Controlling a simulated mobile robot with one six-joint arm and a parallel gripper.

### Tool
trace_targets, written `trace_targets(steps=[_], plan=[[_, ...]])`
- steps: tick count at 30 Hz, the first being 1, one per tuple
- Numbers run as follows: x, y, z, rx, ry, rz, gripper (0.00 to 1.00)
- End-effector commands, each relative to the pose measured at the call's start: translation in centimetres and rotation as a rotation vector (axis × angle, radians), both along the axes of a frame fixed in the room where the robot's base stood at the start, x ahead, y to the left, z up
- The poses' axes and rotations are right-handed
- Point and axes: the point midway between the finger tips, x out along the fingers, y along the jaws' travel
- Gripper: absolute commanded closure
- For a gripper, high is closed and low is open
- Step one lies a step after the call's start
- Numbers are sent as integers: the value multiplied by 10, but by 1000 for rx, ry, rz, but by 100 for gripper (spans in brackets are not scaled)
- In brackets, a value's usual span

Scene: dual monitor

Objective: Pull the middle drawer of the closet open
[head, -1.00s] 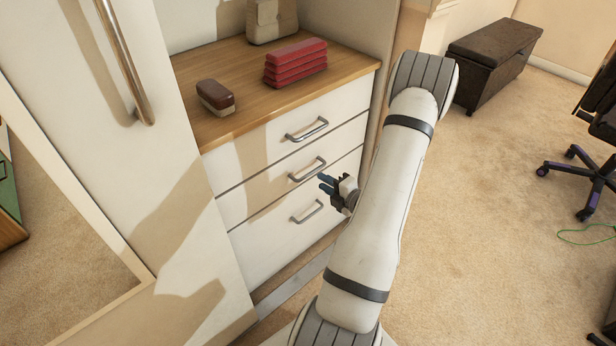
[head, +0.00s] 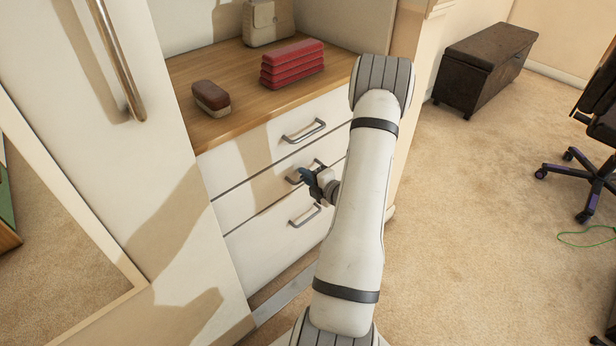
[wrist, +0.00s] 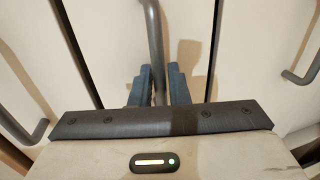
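The closet's white drawer unit has three drawers with grey bar handles. The middle drawer (head: 240,203) sits flush with the other fronts. My gripper (head: 308,178) is at the middle drawer's handle (head: 293,179) and hides part of it. In the wrist view, the handle (wrist: 153,35) runs between the two blue fingers of my gripper (wrist: 159,82). The fingers are apart, one on each side of the bar, with little room. Firm contact with the bar does not show.
The top drawer handle (head: 304,131) is above and the bottom drawer handle (head: 305,216) below. A brown box (head: 211,98) and red stack (head: 292,63) lie on the wooden top (head: 245,90).

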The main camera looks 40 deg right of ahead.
Motion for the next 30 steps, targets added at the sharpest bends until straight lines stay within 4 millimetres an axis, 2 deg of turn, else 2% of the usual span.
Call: trace_targets(steps=[1,5,20,26,30], plan=[[0,0,0,0,0,0,89],[0,0,0,0,0,0,100],[-2,-1,0,0,1,-2,100],[-23,-4,1,4,3,-6,100],[-56,-7,2,5,3,-9,100]])
